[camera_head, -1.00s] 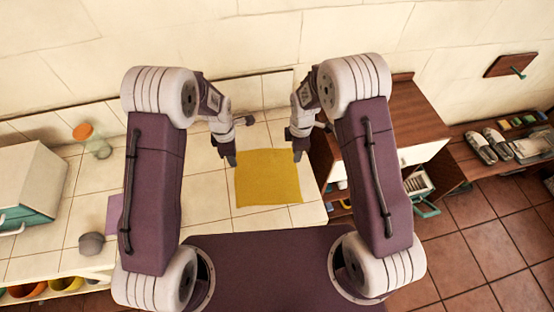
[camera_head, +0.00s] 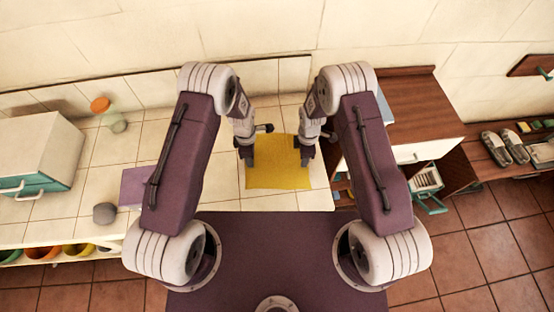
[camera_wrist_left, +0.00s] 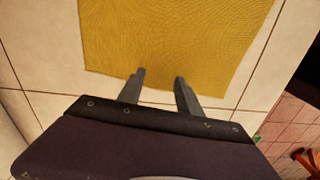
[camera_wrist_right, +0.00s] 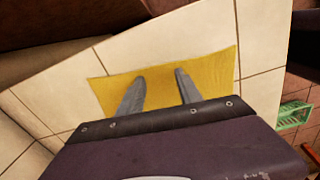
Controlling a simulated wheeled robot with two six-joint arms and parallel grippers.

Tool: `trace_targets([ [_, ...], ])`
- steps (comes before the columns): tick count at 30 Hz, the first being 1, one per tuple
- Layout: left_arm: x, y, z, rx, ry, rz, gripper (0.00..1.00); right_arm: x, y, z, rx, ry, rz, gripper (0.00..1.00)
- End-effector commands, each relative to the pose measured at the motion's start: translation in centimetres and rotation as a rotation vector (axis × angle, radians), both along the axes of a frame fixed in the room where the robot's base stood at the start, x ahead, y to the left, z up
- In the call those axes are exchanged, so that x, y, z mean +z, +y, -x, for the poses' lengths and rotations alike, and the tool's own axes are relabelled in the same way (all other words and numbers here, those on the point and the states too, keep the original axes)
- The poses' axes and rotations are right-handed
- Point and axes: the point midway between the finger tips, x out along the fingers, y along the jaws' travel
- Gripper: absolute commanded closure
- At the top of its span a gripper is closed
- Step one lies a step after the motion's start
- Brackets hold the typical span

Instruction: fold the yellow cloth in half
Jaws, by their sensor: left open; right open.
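The yellow cloth (camera_head: 277,170) lies flat and spread out on the white tiled counter, roughly square. It also shows in the left wrist view (camera_wrist_left: 175,35) and in the right wrist view (camera_wrist_right: 205,72). My left gripper (camera_head: 247,163) is open at the cloth's left edge; in its wrist view the fingertips (camera_wrist_left: 160,76) overlap the near edge of the cloth. My right gripper (camera_head: 305,158) is open at the cloth's right edge; in its wrist view the fingertips (camera_wrist_right: 160,72) appear over the cloth. Neither gripper holds the cloth. Whether the fingers touch it cannot be told.
A purple cloth or sheet (camera_head: 134,187) and a grey round object (camera_head: 104,213) lie on the counter at left, near a white and teal box (camera_head: 40,155). An orange-topped jar (camera_head: 112,120) stands behind. A brown wooden cabinet (camera_head: 415,115) adjoins the counter at right.

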Motion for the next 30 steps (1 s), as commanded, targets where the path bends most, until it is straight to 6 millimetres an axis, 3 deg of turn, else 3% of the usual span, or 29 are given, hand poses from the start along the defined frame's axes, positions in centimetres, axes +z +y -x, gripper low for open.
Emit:
trace_targets([
  [9, -0.62, -0.01, -0.01, 0.000, 0.000, 0.000, 0.58, -0.62, -0.01, 0.00, 0.000, 0.000, 0.000, 0.58],
  [19, -0.29, 0.00, 0.00, 0.000, 0.000, 0.000, 1.00, -0.30, -0.02, 0.00, 0.000, 0.000, 0.000, 1.00],
  [30, -0.26, 0.00, 0.01, 0.000, 0.000, 0.000, 1.00, -0.27, -0.02, 0.02, 0.000, 0.001, 0.000, 1.00],
])
